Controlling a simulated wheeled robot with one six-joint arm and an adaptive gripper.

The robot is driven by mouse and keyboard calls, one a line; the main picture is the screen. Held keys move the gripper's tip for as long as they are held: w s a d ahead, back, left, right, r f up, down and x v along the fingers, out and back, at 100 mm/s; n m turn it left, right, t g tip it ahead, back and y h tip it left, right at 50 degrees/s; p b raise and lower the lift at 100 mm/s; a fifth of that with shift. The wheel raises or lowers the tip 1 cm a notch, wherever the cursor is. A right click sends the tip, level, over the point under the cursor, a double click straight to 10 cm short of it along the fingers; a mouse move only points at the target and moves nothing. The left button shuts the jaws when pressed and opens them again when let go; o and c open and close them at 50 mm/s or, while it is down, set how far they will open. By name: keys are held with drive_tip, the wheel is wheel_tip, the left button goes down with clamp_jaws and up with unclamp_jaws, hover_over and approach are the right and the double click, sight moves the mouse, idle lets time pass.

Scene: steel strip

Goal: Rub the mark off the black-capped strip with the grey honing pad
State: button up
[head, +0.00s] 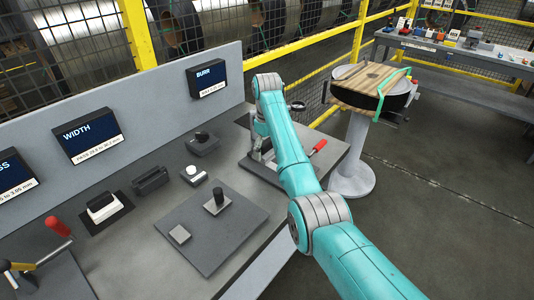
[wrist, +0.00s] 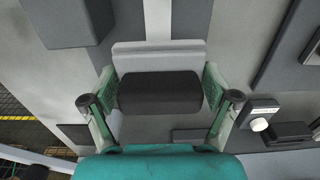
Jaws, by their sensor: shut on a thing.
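My gripper (wrist: 160,103) is shut on a block with a black grip and a wider pale grey body, which looks like the grey honing pad (wrist: 158,52). The black grip sits between the two fingers in the wrist view. A pale, narrow band (wrist: 158,20) runs away beyond the block; it may be a strip, but I see no black cap or mark on it. I cannot tell whether the block touches it. In the head view my arm hides most of the gripper, at the far right end of the bench.
A red-handled clamp (head: 318,147) stands beside my arm. A black-and-white block (head: 104,207), a dark block (head: 150,180) and a white-button device (head: 194,174) sit on the bench. A grey plate (head: 225,240) carries a black cylinder (head: 217,201). A round stand (head: 352,180) is beyond the bench.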

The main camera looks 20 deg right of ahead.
drive_tip(key=shift+r, duration=1.95)
